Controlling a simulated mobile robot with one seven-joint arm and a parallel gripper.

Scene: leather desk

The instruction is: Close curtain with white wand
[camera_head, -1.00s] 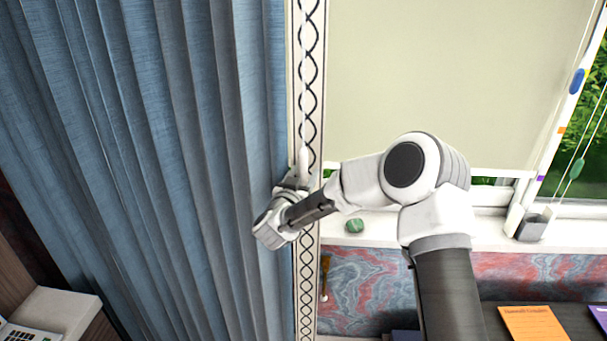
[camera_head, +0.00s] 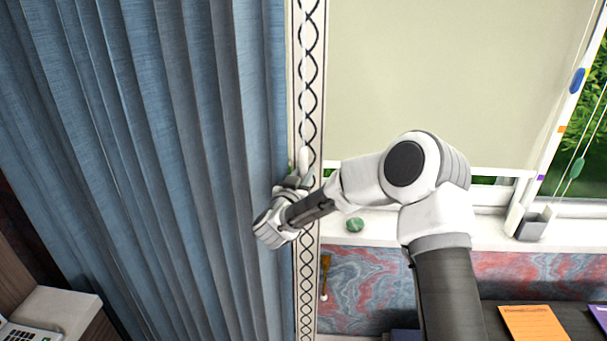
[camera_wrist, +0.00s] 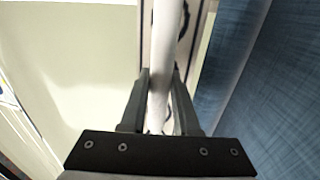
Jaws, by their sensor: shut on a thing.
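The blue curtain (camera_head: 150,150) hangs in folds across the left of the head view, with a white trim band with a black looped pattern (camera_head: 308,60) along its right edge. It also fills the right of the wrist view (camera_wrist: 240,75). The white wand (camera_wrist: 167,40) runs upright between my gripper's fingers (camera_wrist: 160,100) in the wrist view. In the head view the wand (camera_head: 304,160) shows in front of the trim, just above my gripper (camera_head: 300,182). My gripper is shut on the wand; its fingertips are partly hidden in the head view.
A pale roller blind (camera_head: 430,80) covers the window right of the curtain. The white sill (camera_head: 460,228) holds a small green ball (camera_head: 355,225) and a grey cup (camera_head: 531,227). Cords with a green pull (camera_head: 577,168) hang at far right. A telephone (camera_head: 18,332) is at lower left.

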